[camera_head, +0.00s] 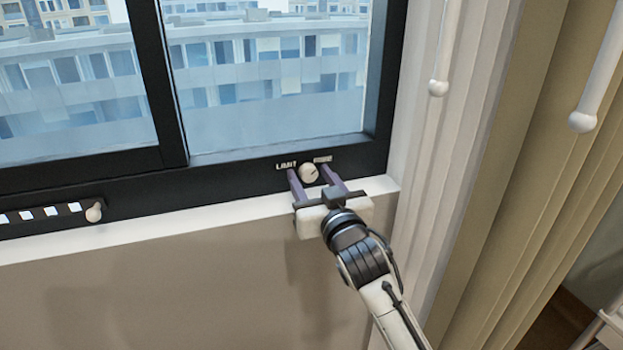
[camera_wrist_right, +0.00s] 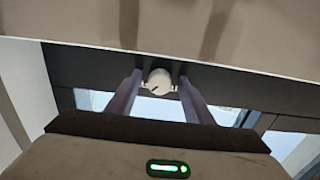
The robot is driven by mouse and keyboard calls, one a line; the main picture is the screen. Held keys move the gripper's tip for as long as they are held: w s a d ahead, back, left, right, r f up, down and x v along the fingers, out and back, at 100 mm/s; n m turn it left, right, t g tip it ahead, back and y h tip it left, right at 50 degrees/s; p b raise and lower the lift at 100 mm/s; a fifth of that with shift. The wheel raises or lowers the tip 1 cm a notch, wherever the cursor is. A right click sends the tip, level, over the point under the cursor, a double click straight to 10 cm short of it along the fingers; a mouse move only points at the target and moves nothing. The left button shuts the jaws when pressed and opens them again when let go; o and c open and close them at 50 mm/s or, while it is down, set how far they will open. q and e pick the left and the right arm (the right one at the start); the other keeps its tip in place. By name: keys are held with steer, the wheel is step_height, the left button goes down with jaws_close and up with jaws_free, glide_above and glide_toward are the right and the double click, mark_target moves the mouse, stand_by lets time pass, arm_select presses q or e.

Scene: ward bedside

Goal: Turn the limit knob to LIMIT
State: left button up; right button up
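The limit knob (camera_head: 309,173) is a small round whitish knob on the dark lower window frame (camera_head: 240,180). A white LIMIT label (camera_head: 286,165) is at its upper left, and a second label (camera_head: 322,159), too small to read, is at its upper right. A short mark on the knob seems to point toward the upper right. My right gripper (camera_head: 309,178) is open, its two purple fingers on either side of the knob. In the right wrist view the knob (camera_wrist_right: 160,82) sits between the fingertips with gaps visible. My left gripper is not in view.
A slider knob (camera_head: 94,213) with a striped strip (camera_head: 40,214) is on the frame at left. The white sill (camera_head: 150,228) runs below. Curtains (camera_head: 500,150) and white hanging rods (camera_head: 440,60) are at right. The wall below the sill is bare.

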steer(key=c, duration=0.9)
steer(key=shift+c, duration=0.2)
